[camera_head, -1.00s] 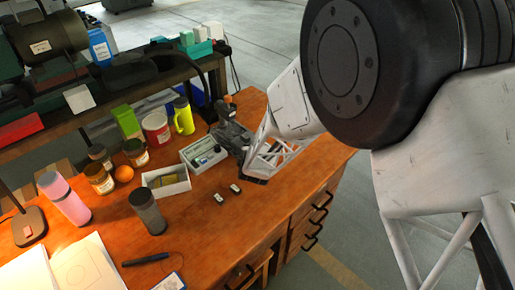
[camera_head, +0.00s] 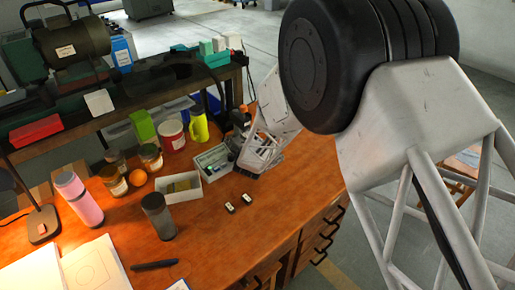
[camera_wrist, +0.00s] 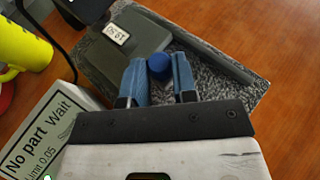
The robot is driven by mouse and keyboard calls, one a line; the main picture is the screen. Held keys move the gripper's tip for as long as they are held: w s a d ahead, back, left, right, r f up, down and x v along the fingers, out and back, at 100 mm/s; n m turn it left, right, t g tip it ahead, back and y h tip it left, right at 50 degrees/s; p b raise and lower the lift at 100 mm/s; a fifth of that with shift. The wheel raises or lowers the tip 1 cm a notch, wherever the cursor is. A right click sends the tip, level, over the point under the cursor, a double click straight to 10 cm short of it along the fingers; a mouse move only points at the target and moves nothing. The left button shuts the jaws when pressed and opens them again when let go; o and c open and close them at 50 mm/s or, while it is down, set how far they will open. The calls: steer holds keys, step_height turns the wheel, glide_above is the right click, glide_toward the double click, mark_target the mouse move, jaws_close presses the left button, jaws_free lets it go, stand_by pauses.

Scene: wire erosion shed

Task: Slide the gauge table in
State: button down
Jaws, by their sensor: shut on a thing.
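The gauge table is a dark grey-green block (camera_wrist: 115,45) with a small white label, on a speckled grey base (camera_wrist: 228,78), in the wrist view. A round blue knob (camera_wrist: 159,66) sits between the two blue fingers of my gripper (camera_wrist: 160,84), which is shut on it. In the head view my gripper (camera_head: 250,166) is low at the bench's back right.
Two small blocks (camera_head: 238,204) lie in front. The bench's front right is clear.

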steer(key=shift+w+a+r, duration=0.1)
steer(key=shift+a+r, duration=0.05)
steer(key=shift+a, duration=0.05)
steer(key=c, duration=0.9)
jaws_free()
steer(key=shift+v, duration=3.95)
steer(key=shift+d, duration=0.1)
